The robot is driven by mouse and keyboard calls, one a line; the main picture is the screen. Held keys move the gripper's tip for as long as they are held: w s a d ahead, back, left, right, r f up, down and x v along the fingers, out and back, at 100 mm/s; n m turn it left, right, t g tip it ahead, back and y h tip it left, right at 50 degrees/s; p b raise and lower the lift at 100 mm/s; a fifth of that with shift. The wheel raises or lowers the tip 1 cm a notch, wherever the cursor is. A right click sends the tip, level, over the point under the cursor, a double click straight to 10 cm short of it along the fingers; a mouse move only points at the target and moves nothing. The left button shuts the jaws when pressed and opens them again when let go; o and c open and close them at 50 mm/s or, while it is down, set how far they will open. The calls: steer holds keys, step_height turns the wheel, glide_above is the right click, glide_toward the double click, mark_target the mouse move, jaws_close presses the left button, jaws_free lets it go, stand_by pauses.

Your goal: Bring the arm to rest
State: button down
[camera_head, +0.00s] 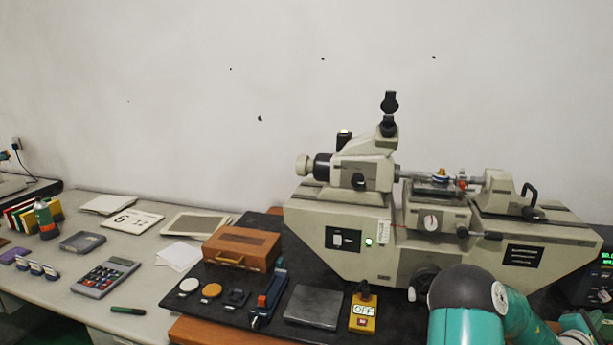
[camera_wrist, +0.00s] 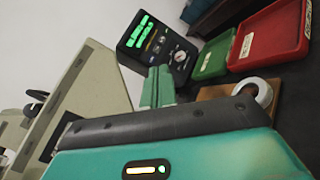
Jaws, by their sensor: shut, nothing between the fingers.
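My arm (camera_head: 475,310), teal with a dark rounded joint, is folded low at the bottom right of the head view, in front of the large grey measuring machine (camera_head: 395,250). My gripper's tip shows in the wrist view (camera_wrist: 157,85) as two pale green fingers shut together with nothing between them. In the wrist view the fingers stand in front of a dark box with a green display (camera_wrist: 155,45). How far apart they are from it I cannot tell.
In the wrist view a green tray (camera_wrist: 214,60), a red tray (camera_wrist: 275,38) and a pale ring (camera_wrist: 265,93) on a wooden block lie at the right. The head view shows a wooden case (camera_head: 240,247), a grey plate (camera_head: 314,305) and a yellow OFF box (camera_head: 363,312).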

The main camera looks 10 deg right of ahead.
steer(key=w+a+r+m+t+y, duration=0.1)
steer(key=w+a+r+m+y, duration=0.1)
steer(key=w+a+m+y, duration=0.5)
steer(key=w+a+r+m+t, duration=0.1)
steer(key=w+a, duration=0.3)
steer(key=a, duration=0.7)
steer(key=w+a+r+m+t+y, duration=0.1)
steer(key=a+r+y, duration=0.15)
steer(key=a, duration=0.65)
steer(key=w+a+r+m+y, duration=0.1)
steer(key=a+r+y, duration=0.15)
steer(key=a, duration=0.75)
steer(key=s+a+r+m+y, duration=0.1)
steer(key=s+a+r+y, duration=0.15)
steer(key=a, duration=0.55)
steer(key=s+a+r+y, duration=0.2)
steer(key=s+a, duration=0.1)
steer(key=a, duration=0.6)
steer(key=s+a+m+g+y, duration=0.1)
steer(key=s+a+g, duration=0.1)
steer(key=s+a, duration=0.9)
steer(key=s, duration=0.2)
steer(key=shift+s+a+m+g, duration=0.15)
steer(key=shift+s+m+g, duration=0.15)
steer(key=shift+s+g, duration=0.1)
steer(key=shift+d+y, duration=0.25)
